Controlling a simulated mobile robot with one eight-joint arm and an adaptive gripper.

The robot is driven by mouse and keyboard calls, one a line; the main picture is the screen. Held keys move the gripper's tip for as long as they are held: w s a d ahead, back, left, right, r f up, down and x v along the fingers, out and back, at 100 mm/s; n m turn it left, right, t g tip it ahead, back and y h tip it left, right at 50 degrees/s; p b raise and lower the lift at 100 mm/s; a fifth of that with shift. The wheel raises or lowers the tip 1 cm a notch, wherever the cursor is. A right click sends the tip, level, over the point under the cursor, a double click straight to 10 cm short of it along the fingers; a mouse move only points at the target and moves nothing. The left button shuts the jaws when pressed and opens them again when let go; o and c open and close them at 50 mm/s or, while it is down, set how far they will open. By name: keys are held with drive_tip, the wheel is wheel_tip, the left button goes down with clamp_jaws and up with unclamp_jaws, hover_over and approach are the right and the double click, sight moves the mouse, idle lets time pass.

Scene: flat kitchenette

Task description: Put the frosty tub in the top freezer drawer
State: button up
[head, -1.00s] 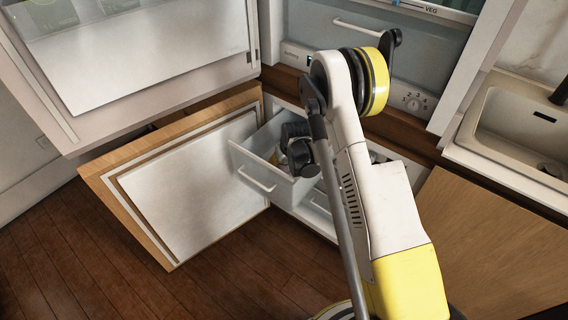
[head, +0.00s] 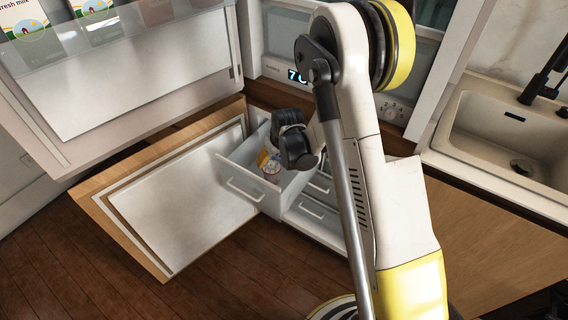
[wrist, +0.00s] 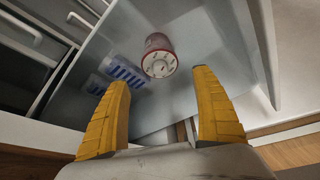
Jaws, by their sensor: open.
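The frosty tub, a small round container with a pale lid and reddish side, is inside the open top freezer drawer (head: 235,178). The tub shows in the wrist view (wrist: 160,57), resting on the drawer floor with its round end facing the camera. In the head view the tub (head: 272,168) is partly seen below my gripper. In the wrist view my gripper (wrist: 162,76) is open, its two yellow fingers spread apart and empty, with the tub beyond the fingertips. In the head view my wrist is above the drawer and its fingers are largely hidden.
A blue-and-white item (wrist: 122,73) lies beside the tub. Lower drawers (head: 312,208) are closed. The wooden freezer door (head: 180,190) stands open at left, below the open fridge door (head: 130,75). A sink (head: 500,130) is at right.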

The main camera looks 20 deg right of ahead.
drive_tip(key=s+a+r+t, duration=0.1)
drive_tip(key=s+r, duration=0.4)
drive_tip(key=r, duration=0.5)
drive_tip(key=s+a+r, duration=0.1)
drive_tip(key=s+r, duration=0.4)
drive_tip(key=r, duration=0.5)
drive_tip(key=s+r, duration=0.3)
drive_tip(key=s, duration=0.6)
drive_tip(key=s+r+t, duration=0.1)
drive_tip(key=s+r, duration=0.2)
drive_tip(key=s, duration=0.6)
drive_tip(key=shift+s+a+r+m+t, duration=0.25)
drive_tip(key=shift+s+a+m+t, duration=0.05)
drive_tip(key=shift+m, duration=0.1)
